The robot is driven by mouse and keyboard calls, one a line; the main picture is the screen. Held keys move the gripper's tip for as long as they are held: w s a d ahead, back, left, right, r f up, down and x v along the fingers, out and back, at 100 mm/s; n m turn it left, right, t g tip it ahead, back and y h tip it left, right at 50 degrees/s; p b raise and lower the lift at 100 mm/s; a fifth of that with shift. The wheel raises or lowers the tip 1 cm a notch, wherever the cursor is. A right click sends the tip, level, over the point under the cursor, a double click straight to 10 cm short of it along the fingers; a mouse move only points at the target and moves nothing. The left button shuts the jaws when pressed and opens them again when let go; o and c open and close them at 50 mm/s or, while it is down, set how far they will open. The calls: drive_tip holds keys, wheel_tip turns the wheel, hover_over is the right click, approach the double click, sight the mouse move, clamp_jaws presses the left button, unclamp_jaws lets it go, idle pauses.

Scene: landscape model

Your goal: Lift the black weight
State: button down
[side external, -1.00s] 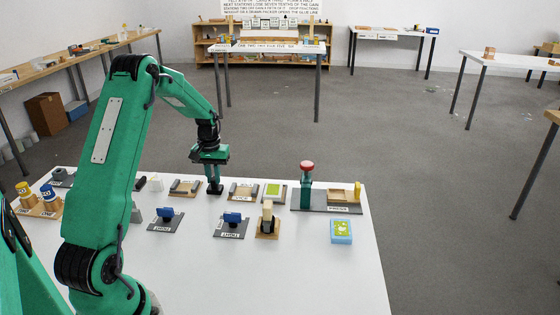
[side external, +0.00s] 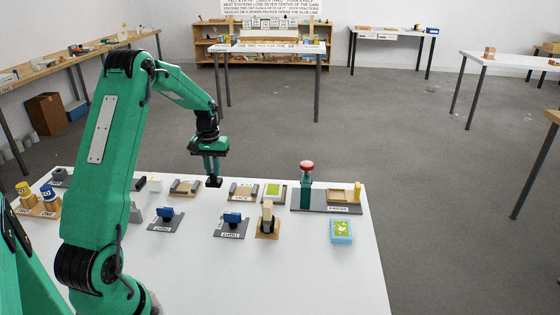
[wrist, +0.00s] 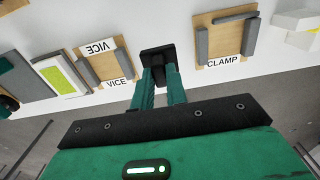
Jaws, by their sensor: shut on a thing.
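The black weight (side external: 213,182) is a small dark block with a wider base, held at the far side of the white table between two board stations. My gripper (side external: 212,173) points straight down and is shut on its upper part. In the wrist view, the green fingers of my gripper (wrist: 158,75) close on the black weight (wrist: 156,54), and its square dark base shows beyond the fingertips. The weight looks a little above the table top; the exact gap is hard to tell.
The clamp board (wrist: 222,38) and vice board (wrist: 104,62) flank the weight. Blue-topped stations (side external: 167,215) stand nearer the front. A green post with a red knob (side external: 306,180) rises to the right. The white table's (side external: 300,285) front area is clear.

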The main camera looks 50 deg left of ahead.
drive_tip(key=shift+r, duration=1.4)
drive_tip(key=shift+w+d, duration=0.1)
